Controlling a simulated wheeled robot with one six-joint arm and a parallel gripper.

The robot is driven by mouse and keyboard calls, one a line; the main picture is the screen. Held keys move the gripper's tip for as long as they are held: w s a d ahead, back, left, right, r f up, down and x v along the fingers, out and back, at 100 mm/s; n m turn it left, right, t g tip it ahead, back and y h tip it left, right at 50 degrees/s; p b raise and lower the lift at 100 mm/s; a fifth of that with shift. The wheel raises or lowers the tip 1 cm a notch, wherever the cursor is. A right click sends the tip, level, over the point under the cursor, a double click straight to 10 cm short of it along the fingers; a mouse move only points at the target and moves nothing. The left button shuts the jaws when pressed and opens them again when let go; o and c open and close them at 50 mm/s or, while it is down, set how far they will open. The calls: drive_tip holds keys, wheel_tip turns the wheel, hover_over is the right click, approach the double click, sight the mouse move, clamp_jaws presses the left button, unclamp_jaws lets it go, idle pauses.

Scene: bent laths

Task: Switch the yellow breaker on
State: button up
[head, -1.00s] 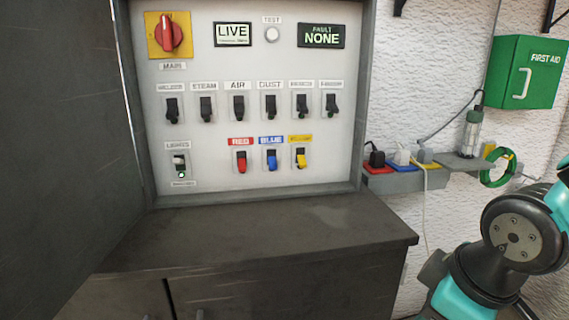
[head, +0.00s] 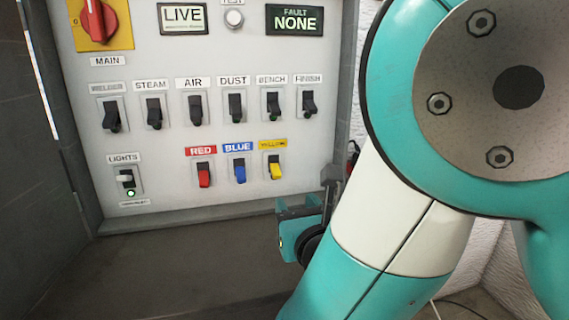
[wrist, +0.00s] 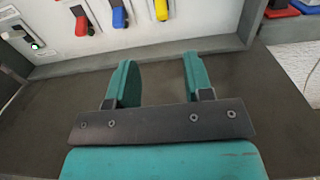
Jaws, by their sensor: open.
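The yellow breaker (head: 275,167) is at the right end of the lower row on the white panel, under a yellow label. Its lever points down. It also shows at the top of the wrist view (wrist: 161,10). The red breaker (head: 204,174) and blue breaker (head: 240,170) are to its left, levers also down. My gripper (wrist: 158,72) is open and empty, below and in front of the yellow breaker, apart from it, over the dark cabinet top. In the head view my arm hides part of the gripper.
A row of black breakers (head: 236,105) sits above the coloured ones. A red main switch (head: 99,20) is at upper left and a lights switch (head: 127,180) at lower left. The dark cabinet top (head: 150,262) is clear. An open cabinet door (head: 40,130) stands at left.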

sight(276, 170)
drive_tip(key=p+x, duration=0.7)
drive_tip(key=x, duration=0.5)
drive_tip(key=shift+w+r, duration=0.1)
drive_tip(key=shift+w, duration=0.25)
drive_tip(key=shift+w+a, duration=0.25)
drive_tip(key=shift+w, duration=0.25)
drive_tip(key=shift+p, duration=0.3)
clamp_jaws()
